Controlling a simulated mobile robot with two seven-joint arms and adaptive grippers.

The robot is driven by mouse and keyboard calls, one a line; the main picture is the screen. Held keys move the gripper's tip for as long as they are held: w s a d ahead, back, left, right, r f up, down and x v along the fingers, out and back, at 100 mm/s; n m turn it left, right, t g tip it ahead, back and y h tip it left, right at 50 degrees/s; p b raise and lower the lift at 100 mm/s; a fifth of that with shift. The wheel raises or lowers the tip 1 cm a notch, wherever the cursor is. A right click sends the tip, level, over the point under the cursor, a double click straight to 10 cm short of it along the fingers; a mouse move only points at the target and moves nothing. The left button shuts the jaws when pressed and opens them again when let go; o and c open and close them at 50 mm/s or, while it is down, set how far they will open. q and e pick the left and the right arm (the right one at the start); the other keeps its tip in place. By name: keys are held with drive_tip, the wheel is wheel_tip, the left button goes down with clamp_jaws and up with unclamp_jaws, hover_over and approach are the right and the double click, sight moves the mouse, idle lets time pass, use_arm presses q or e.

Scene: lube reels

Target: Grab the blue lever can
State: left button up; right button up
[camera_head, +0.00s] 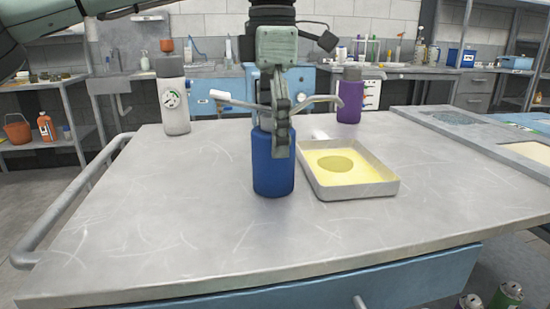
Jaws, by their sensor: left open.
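The blue lever can (271,172) stands upright on the grey metal table (160,230), near the middle of the view. My left gripper (281,140) comes down from above and hangs in front of the can's upper part, pointing down. It is open. One finger overlaps the can in the picture, and the can's top is partly hidden behind the gripper. Pale lever-like parts stick out to both sides at the can's top. I cannot tell whether the gripper touches the can. My right gripper does not show.
A shallow tray (381,188) with yellow liquid lies right of the can, close beside it. A white bottle (174,110) stands at the back left and a purple bottle (349,103) at the back right. The table's front and left are clear. A rail (75,195) runs along the left edge.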

use_arm(q)
drive_tip(key=shift+f, duration=0.9)
drive_tip(key=shift+c, duration=0.2)
drive_tip(key=shift+d+r, duration=0.1)
drive_tip(key=c, duration=1.7)
